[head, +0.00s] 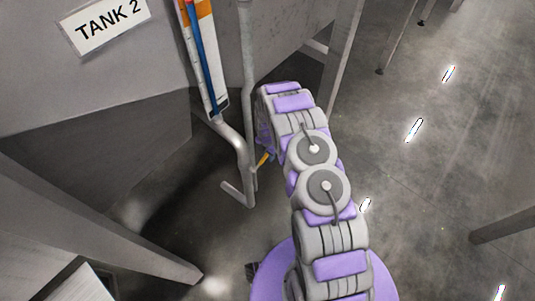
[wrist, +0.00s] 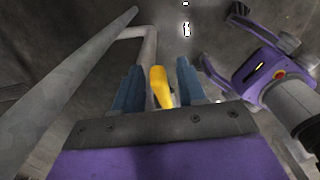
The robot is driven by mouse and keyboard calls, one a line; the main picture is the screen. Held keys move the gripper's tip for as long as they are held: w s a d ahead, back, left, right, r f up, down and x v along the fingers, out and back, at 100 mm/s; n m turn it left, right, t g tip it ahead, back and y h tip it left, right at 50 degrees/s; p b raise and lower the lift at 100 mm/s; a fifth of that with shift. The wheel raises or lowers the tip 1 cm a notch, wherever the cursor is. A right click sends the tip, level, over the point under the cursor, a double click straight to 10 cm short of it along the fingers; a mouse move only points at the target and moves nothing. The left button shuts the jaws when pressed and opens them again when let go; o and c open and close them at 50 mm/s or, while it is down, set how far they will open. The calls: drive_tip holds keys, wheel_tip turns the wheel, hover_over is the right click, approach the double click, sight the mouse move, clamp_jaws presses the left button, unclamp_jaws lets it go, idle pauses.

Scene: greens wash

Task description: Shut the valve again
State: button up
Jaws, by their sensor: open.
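The valve handle (wrist: 159,88) is a yellow lever. In the wrist view it stands between the two blue fingers of my gripper (wrist: 161,88), which is open around it. I cannot tell whether either finger touches it. In the head view the orange-yellow handle (head: 263,158) shows as a small piece at the pipe, left of my arm. My gripper is mostly hidden there behind the arm. The grey pipe (head: 241,150) runs down from the sight gauge (head: 202,60) and bends near the floor; it also shows in the wrist view (wrist: 148,45).
The tank marked TANK 2 (head: 50,75) stands at the left. A vertical pipe (head: 247,60) runs close beside the gauge. Grey support legs (head: 345,50) stand behind my arm and at the lower left. The concrete floor (head: 430,180) at the right is mostly clear.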

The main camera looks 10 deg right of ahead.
clamp_jaws()
idle(0.5)
drive_tip(key=shift+w+d, duration=0.1)
drive_tip(key=shift+d+f+p, duration=0.1)
drive_tip(key=shift+f+p, duration=0.05)
drive_tip(key=shift+p, duration=0.2)
drive_tip(key=shift+w+d+f+g+y, duration=0.1)
drive_tip(key=shift+w+f+g+y, duration=0.05)
drive_tip(key=shift+f+g+y, duration=0.7)
drive_tip(key=shift+w+d+f+g+y, duration=0.15)
drive_tip(key=shift+f+g+y, duration=0.4)
drive_tip(key=shift+f+y, duration=0.5)
drive_tip(key=shift+s+a+r, duration=0.1)
drive_tip(key=shift+r, duration=0.05)
